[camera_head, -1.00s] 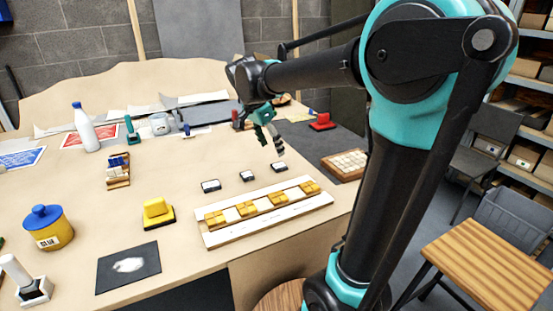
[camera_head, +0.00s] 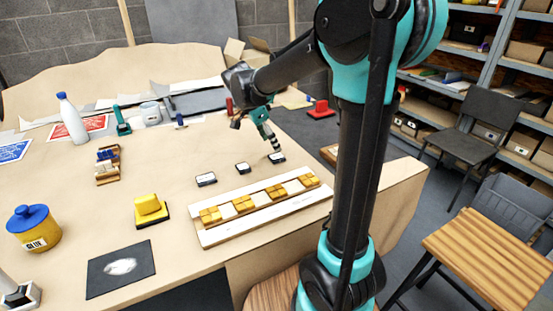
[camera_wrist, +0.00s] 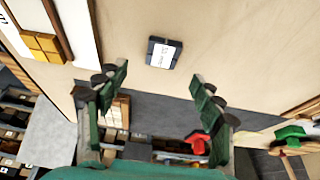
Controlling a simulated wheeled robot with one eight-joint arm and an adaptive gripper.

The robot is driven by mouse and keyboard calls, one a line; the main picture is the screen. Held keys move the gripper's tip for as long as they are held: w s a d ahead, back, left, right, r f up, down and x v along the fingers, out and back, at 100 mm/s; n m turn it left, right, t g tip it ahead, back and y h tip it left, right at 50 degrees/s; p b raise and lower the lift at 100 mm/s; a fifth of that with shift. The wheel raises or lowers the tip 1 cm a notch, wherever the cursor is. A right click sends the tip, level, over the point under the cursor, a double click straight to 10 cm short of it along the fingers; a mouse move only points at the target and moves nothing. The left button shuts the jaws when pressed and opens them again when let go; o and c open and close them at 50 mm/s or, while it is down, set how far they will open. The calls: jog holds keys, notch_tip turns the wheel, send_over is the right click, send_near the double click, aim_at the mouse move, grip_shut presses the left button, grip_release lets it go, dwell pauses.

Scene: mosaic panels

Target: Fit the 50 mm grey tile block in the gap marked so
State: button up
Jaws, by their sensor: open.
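Three small dark blocks with white labelled tops lie on the bench in the head view: a left one (camera_head: 206,179), a middle one (camera_head: 242,168) and a right one (camera_head: 277,158). Their labels are too small to read there. My gripper (camera_head: 273,147) is just above the right block. In the wrist view my gripper (camera_wrist: 158,92) is open and empty, and one labelled dark block (camera_wrist: 162,53) lies ahead of the fingers, apart from them. Its print is blurred. The mosaic panel (camera_head: 262,222) holds yellow tile groups with pale gaps between them; gap markings are unreadable.
A yellow block on a black base (camera_head: 149,207), a dark mat (camera_head: 121,268) and a glue pot (camera_head: 35,230) stand at the left. A tile rack (camera_head: 108,165) and a white bottle (camera_head: 72,118) stand farther back. Bare bench lies between rack and blocks.

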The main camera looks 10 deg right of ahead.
aim_at(276, 156)
jog(key=shift+a+x, duration=0.2)
jog(key=shift+x, duration=1.3)
jog(key=shift+a+x, duration=0.2)
jog(key=shift+x, duration=1.35)
jog(key=shift+f, duration=0.1)
jog(key=c, duration=1.3)
